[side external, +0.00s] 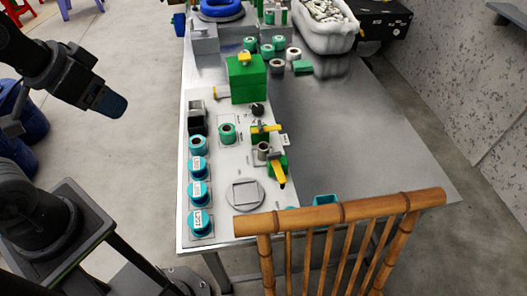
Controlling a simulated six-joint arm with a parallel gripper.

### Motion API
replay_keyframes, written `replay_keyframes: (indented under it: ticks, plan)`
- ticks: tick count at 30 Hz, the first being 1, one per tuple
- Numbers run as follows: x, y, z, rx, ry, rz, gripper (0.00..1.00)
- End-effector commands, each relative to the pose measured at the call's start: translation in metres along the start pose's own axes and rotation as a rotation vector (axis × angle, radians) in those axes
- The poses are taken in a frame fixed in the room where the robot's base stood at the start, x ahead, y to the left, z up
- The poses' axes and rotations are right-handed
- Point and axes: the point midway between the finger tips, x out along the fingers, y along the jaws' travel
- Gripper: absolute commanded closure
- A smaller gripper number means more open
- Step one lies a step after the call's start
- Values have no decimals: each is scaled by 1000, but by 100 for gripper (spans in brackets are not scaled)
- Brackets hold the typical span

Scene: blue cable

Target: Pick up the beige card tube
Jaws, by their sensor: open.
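A small beige-grey tube (263,152) with a dark hole stands upright on the white board, between green blocks with yellow levers. A paler beige tube (293,54) and a brownish-grey tube (277,67) stand farther back on the table. I cannot tell for certain which of these is the beige card tube. Part of my arm shows at the upper left, over the floor and left of the table. My gripper's fingers do not show, and nothing of mine touches any of the tubes.
The metal table (365,130) is bare on its right side. Teal-capped cylinders (198,193) line the board's left edge. A green block (246,80), several green rolls (267,51) and a white bin (325,30) stand behind. A wooden chair back (350,212) blocks the front edge.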

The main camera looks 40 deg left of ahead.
Motion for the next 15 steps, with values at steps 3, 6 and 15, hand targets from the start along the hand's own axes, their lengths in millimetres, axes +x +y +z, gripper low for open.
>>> replay_keyframes:
  ticks: [3,6,15]
  plan:
    - [0,0,0,1,0,0,31]
    - [1,1,-6,32,-9,2,31]
    - [30,12,-82,481,-117,44,31]
